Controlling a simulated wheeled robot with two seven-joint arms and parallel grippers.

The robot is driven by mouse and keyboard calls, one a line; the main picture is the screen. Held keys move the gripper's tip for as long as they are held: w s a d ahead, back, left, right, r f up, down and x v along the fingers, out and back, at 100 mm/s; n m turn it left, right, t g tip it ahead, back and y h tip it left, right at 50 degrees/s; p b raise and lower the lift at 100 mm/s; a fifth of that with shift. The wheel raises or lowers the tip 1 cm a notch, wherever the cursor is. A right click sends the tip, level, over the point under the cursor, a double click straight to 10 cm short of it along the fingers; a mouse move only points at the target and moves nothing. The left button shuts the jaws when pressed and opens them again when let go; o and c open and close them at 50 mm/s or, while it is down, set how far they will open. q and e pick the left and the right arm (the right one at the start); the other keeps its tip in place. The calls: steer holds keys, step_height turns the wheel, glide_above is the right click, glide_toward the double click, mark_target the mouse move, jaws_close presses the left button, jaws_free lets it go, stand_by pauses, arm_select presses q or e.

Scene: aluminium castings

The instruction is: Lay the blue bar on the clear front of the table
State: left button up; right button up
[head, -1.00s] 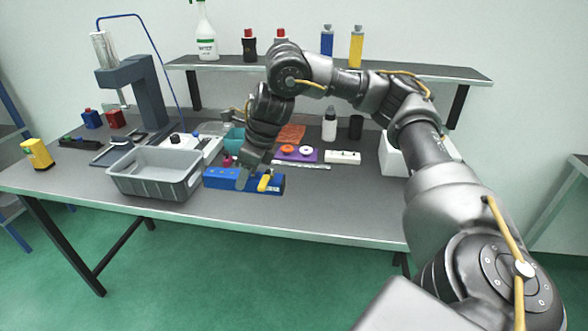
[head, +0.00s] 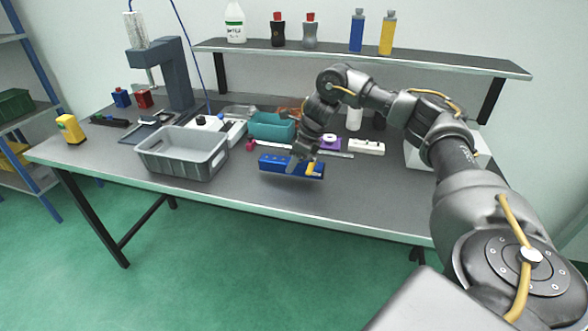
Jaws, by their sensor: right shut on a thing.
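The blue bar (head: 275,163) is long and lies roughly level over the front middle of the table (head: 345,205), to the right of the grey bin. My right gripper (head: 303,166) comes down from above and is shut on the bar towards its right end. A yellow patch shows beside the fingers. A dark shadow shows under the bar; whether it touches the table or hangs just above it, I cannot tell. My left gripper is not in view.
A grey bin (head: 183,158) stands left of the bar. A shelf (head: 420,62) with bottles runs along the back. The table front right of the bar is clear.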

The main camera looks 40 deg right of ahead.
step_height(320, 180, down, 2)
steer(key=shift+d+f+p, duration=0.1)
steer(key=shift+f+p, duration=0.15)
steer(key=shift+p, duration=0.2)
steer(key=shift+f, duration=0.35)
steer(key=shift+f, duration=0.1)
steer(key=o, duration=1.1)
